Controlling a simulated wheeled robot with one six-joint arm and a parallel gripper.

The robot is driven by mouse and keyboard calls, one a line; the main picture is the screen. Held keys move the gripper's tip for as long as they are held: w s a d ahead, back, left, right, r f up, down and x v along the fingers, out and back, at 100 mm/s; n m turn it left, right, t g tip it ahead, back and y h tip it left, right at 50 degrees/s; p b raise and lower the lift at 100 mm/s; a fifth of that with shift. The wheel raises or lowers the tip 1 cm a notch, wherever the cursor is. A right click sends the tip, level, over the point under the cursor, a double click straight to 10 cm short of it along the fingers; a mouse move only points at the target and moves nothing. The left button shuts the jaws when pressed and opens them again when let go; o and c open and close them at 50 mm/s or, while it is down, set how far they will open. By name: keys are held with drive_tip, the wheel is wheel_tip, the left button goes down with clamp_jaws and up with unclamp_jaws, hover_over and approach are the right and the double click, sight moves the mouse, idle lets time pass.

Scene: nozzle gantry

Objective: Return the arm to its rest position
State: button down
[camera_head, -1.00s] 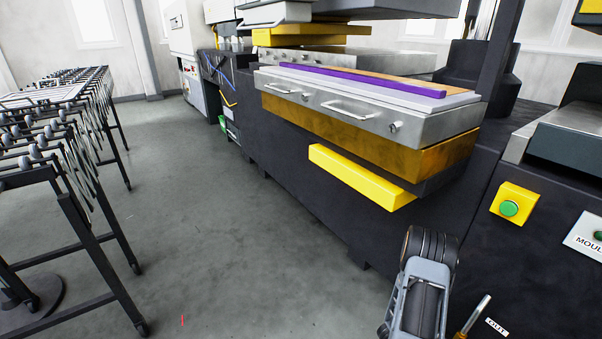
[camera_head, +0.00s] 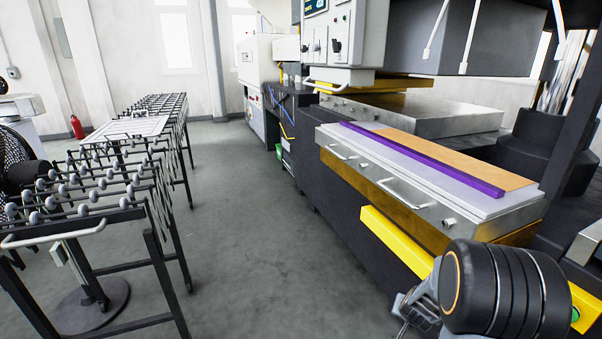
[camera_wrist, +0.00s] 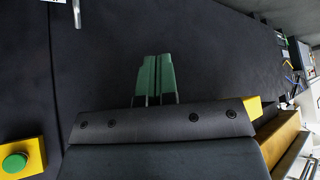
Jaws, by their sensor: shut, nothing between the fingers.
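My gripper (camera_wrist: 155,76) shows in the wrist view, its two green fingers side by side and shut with nothing between them. It is in front of the dark side of the machine and holds nothing. In the head view, part of my arm (camera_head: 500,290), a dark rounded joint and a grey link, fills the lower right. My gripper's fingers cannot be made out in the head view.
The press machine's steel platen (camera_head: 410,185) with a purple bar (camera_head: 420,160) stands right of the aisle. A yellow block (camera_head: 395,242) juts out below it. Roller stands (camera_head: 105,215) stand left. The grey floor (camera_head: 235,240) between is clear. A green button (camera_wrist: 15,162) shows in the wrist view.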

drive_tip(key=s+a+r+n+y+p, duration=0.2)
drive_tip(key=a+r+p, duration=0.3)
drive_tip(key=r, duration=0.5)
drive_tip(key=s+a+r+n+y+p, duration=0.1)
drive_tip(key=a+r+n+p, duration=0.1)
drive_tip(key=a+r, duration=0.6)
drive_tip(key=s+a+r+n+g+p, duration=0.1)
drive_tip(key=s+a+r+p, duration=0.1)
drive_tip(key=s+r+p, duration=0.2)
drive_tip(key=s+a+r+n+g+p, duration=0.1)
drive_tip(key=s+r+p, duration=0.3)
drive_tip(key=s+r, duration=0.4)
wheel_tip(320, 180, up, 4)
drive_tip(key=shift+a+r+n, duration=0.1)
drive_tip(key=shift+a+n, duration=0.5)
drive_tip(key=shift+a, duration=0.1)
drive_tip(key=shift+d, duration=0.15)
